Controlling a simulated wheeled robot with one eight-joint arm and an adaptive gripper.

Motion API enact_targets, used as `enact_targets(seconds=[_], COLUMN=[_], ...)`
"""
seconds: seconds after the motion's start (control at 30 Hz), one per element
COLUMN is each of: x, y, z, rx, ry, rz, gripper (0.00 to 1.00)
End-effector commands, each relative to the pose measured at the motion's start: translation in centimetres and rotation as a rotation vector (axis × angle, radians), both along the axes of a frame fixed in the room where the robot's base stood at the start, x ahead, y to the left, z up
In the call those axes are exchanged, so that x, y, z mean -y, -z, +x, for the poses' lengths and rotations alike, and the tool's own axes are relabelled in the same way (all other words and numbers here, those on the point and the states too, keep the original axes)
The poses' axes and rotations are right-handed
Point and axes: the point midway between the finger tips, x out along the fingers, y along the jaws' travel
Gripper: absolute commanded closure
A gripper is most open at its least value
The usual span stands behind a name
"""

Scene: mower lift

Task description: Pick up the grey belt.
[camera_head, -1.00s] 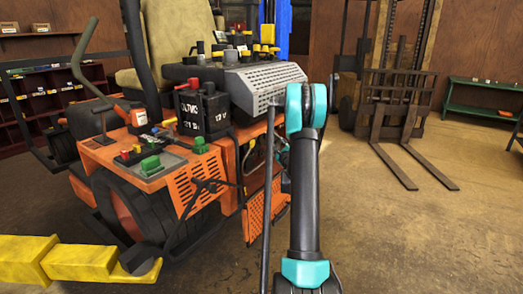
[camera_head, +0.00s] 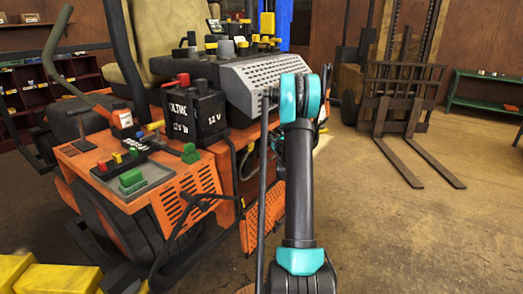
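I cannot make out a grey belt in this view. The orange mower (camera_head: 84,165) stands at the left, with a tan seat (camera_head: 143,45), a black battery (camera_head: 194,115) marked 12 V and a perforated grey cover (camera_head: 262,86). My arm rises in the middle of the picture, in front of the mower's right side and part of the grey cover. My gripper does not show, so its state and anything in it are hidden.
Yellow blocks (camera_head: 48,279) lie at the bottom left. A forklift (camera_head: 398,95) stands at the back right, its forks low over the floor. A green bench (camera_head: 485,90) is by the far wall. The brown floor (camera_head: 420,230) at the right is clear.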

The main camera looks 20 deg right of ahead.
Motion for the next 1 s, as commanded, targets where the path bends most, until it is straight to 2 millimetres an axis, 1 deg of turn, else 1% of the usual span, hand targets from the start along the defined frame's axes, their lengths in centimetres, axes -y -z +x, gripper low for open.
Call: enact_targets(seconds=[0.27, 0.53, 1.0], x=[0.06, 0.06, 0.05], y=[0.0, 0.0, -0.01], z=[0.04, 0.04, 0.04], rx=[0.0, 0.0, 0.0], ry=[0.001, 0.001, 0.001], rz=[0.0, 0.0, 0.0], gripper=[0.67, 1.0, 1.0])
